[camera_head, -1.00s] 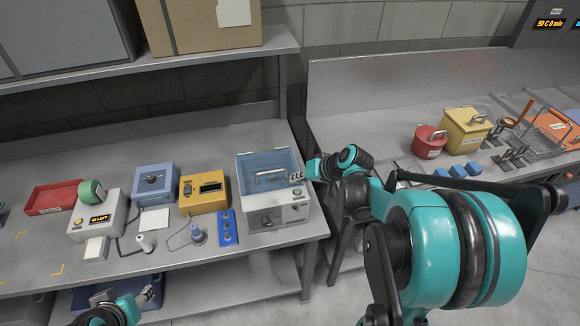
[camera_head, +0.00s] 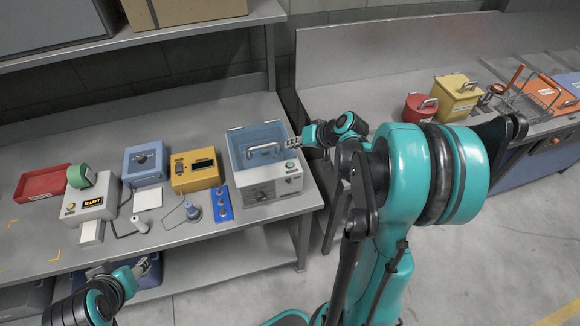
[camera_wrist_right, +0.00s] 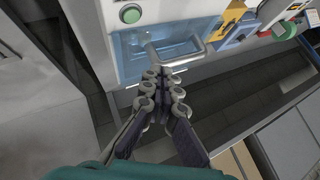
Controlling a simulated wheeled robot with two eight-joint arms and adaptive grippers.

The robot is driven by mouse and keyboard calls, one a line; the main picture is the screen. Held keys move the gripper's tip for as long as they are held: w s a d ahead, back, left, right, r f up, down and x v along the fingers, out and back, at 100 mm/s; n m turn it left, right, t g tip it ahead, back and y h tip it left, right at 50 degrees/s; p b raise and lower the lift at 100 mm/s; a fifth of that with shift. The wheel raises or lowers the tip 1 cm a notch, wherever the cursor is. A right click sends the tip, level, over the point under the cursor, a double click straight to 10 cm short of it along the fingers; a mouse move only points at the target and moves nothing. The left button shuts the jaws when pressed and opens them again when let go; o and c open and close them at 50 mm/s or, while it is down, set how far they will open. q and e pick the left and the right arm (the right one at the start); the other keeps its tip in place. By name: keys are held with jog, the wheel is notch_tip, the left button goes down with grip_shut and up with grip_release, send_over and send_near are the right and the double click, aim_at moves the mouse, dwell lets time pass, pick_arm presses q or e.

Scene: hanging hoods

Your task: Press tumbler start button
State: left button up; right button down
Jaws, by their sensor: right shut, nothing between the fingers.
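The tumbler is a grey box (camera_head: 268,191) with a see-through blue lid (camera_head: 258,136) and a metal handle (camera_head: 264,148). Its round green button (camera_head: 289,165) is on the upper right of the front; the wrist view shows the button (camera_wrist_right: 130,14) at the top left. My right gripper (camera_head: 294,145) is at the lid's right edge, behind the button in the head view. In the wrist view the gripper (camera_wrist_right: 165,78) is shut and empty, with its tips just below the handle and apart from the button. My left gripper (camera_head: 143,268) is low, in front of the bench; its finger state is unclear.
A blue switch panel (camera_head: 221,204), a yellow box (camera_head: 196,171) and a blue box (camera_head: 145,163) stand left of the tumbler. A white device (camera_head: 91,198) is further left. The second bench holds a red bin (camera_head: 419,107) and a yellow bin (camera_head: 456,97), with a gap between benches.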

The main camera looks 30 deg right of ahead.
aim_at(290, 165)
notch_tip(290, 165, down, 7)
jog(key=b, duration=0.4)
jog(key=shift+r+b, duration=0.15)
jog(key=shift+b, duration=0.25)
dwell(0.8)
jog(key=shift+f+b, duration=0.35)
jog(key=shift+b, duration=0.05)
jog(key=shift+f+b, duration=0.4)
dwell(0.5)
jog(key=shift+r, duration=0.1)
jog(key=shift+r+p, duration=0.6)
jog(key=shift+r, duration=0.15)
